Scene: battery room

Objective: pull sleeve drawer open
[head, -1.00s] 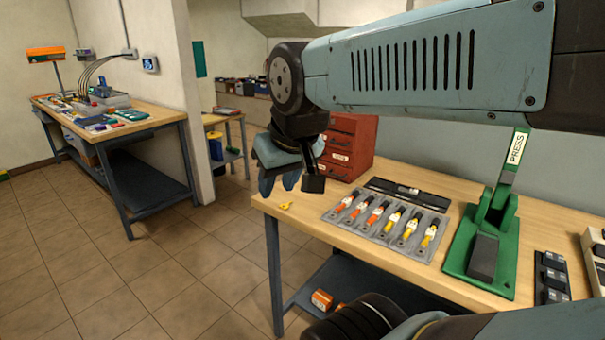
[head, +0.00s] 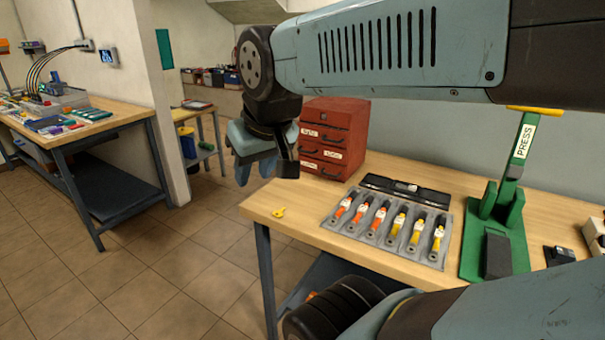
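A red cabinet (head: 338,128) with several labelled drawers stands at the back left of the wooden workbench. Its drawers look shut; the labels are too small to read, so I cannot tell which is the sleeve drawer. My wrist partly covers the cabinet's left edge.
On the workbench (head: 305,228) are a grey tray (head: 330,222) of orange and yellow tools, a black case (head: 405,190), a green press (head: 500,232) and a yellow piece (head: 279,212). Another bench (head: 120,115) stands at left. Floor between the benches is clear.

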